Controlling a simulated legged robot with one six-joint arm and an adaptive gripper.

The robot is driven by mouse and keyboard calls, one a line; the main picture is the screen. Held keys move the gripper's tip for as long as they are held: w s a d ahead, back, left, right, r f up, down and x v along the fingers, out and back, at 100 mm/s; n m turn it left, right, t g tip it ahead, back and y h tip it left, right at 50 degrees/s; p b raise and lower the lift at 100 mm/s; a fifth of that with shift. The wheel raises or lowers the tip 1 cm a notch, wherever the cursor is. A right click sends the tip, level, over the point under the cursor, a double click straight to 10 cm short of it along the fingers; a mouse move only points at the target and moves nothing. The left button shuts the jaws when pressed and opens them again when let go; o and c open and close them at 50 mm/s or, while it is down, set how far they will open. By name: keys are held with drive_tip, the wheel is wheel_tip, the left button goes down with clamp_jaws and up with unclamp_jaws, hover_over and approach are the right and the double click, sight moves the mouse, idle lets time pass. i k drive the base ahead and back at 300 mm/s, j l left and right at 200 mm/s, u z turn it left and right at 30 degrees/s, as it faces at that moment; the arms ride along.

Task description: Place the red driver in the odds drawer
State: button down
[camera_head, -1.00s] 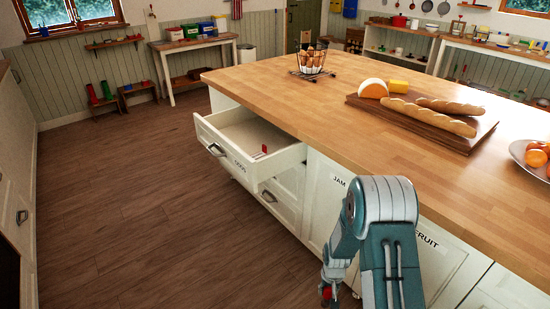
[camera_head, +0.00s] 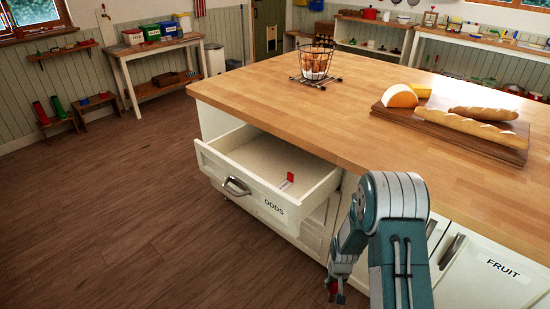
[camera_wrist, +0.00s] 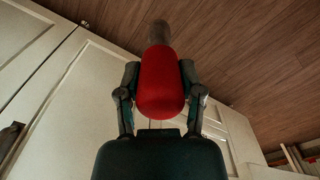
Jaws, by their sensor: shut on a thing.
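The red driver (camera_wrist: 160,85) shows large in the wrist view, its red handle between my gripper's two fingers and a dark grey end (camera_wrist: 160,35) beyond it. My gripper (camera_wrist: 160,78) is shut on the handle. In the head view my gripper (camera_head: 337,288) is low in front of the island cabinets, and only a little red shows there. The odds drawer (camera_head: 284,206), white with an ODDS label, is pulled open up and to the left of my gripper. A small red item (camera_head: 290,178) stands inside it; the rest of its visible floor looks bare.
The wooden island top (camera_head: 300,105) overhangs the drawer's back. On it are a wire egg basket (camera_head: 316,65) and a board (camera_head: 510,150) with bread and cheese. The FRUIT cabinet front (camera_head: 490,275) is at right. The wooden floor (camera_head: 120,210) at left is clear.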

sight(252, 165)
drive_tip(key=i+j, duration=0.15)
drive_tip(key=j, duration=0.25)
drive_tip(key=i+j, duration=0.15)
drive_tip(key=j, duration=0.25)
drive_tip(key=i+j, duration=0.15)
drive_tip(key=j, duration=0.25)
drive_tip(key=i+j, duration=0.15)
drive_tip(key=j, duration=0.3)
drive_tip(key=l+z, duration=0.05)
